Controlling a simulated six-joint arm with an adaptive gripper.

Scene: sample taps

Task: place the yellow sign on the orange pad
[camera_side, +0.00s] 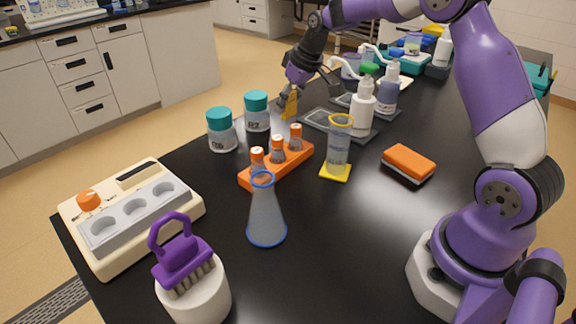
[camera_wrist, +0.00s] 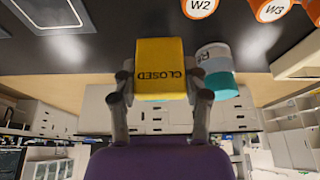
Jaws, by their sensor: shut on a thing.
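The yellow sign (camera_side: 291,103), marked CLOSED, is between the two fingers of my gripper (camera_side: 310,84). It also shows in the wrist view (camera_wrist: 159,69), where my gripper (camera_wrist: 160,92) is shut on its sides. In the side view it is upright by the table's far left edge, just right of the R2 jar; whether its foot touches the table I cannot tell. The only pad-like orange thing is an orange block (camera_side: 409,160) on a dark base, lying right of centre, well apart from my gripper.
Teal-capped jars (camera_side: 257,111) stand close to the sign. An orange rack (camera_side: 277,166) holds orange-capped vials. A flask (camera_side: 266,211), a cylinder (camera_side: 339,150) with a yellow base and white bottles (camera_side: 362,107) stand nearby. Black table is bare around the orange block.

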